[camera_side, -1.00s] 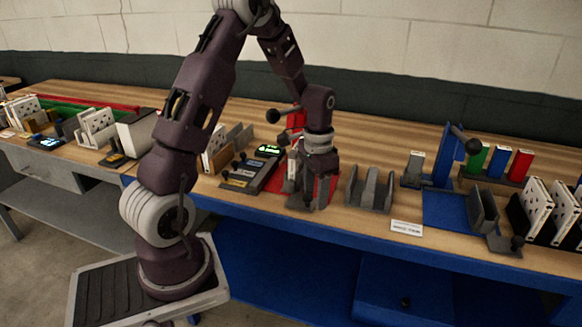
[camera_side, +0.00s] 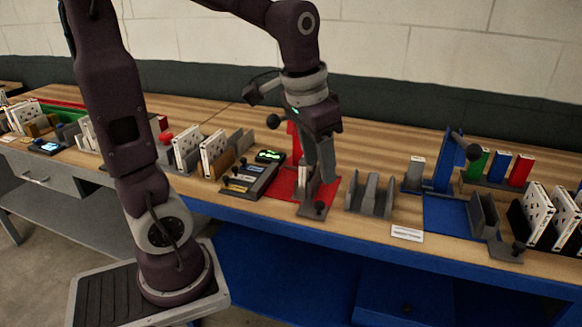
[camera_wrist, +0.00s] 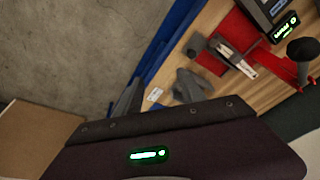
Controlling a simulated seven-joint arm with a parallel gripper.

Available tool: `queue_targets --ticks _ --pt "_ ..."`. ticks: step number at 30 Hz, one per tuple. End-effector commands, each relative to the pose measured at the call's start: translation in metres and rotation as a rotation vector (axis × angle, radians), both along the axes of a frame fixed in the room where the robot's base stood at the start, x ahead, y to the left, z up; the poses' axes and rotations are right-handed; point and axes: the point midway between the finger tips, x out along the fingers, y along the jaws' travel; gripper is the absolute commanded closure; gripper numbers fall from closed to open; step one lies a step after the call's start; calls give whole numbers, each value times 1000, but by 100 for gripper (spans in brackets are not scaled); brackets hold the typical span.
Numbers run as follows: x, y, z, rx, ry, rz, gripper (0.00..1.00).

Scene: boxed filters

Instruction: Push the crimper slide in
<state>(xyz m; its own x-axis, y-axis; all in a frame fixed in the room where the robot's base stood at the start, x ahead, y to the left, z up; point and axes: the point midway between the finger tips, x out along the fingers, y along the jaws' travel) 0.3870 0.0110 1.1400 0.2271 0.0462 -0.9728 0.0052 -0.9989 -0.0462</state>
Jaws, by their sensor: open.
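The red station stands mid-bench in the side view, with a red base plate (camera_side: 283,184), a red upright and a black ball-ended lever (camera_side: 273,121). A grey slide with a dark knob (camera_side: 319,207) sits at its front edge. I take this as the crimper slide; a similar slide is at the blue station. In the wrist view the red plate (camera_wrist: 238,42) carries a grey holder with a pale thin piece (camera_wrist: 237,60) in it. My gripper (camera_side: 320,165) is open above the slide, fingers pointing down. Its fingers partly hide the holder; contact cannot be told.
A grey two-slot rack (camera_side: 370,192) stands just right of the red station. A control panel with a green display (camera_side: 270,156) is left. The blue station (camera_side: 449,209) and white boxed filters (camera_side: 536,205) are further right. Bare wood lies behind.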

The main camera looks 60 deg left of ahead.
Motion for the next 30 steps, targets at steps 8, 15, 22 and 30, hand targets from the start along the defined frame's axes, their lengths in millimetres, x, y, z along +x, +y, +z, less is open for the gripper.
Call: queue_targets --ticks 8,15,22,30 --pt "-53 -32 22 -10 -110 -7 53" --pt "-73 -41 25 -21 -149 -6 53" --pt "-74 -41 25 -21 -149 -6 53" --pt "-2 3 -3 -3 8 10 53"
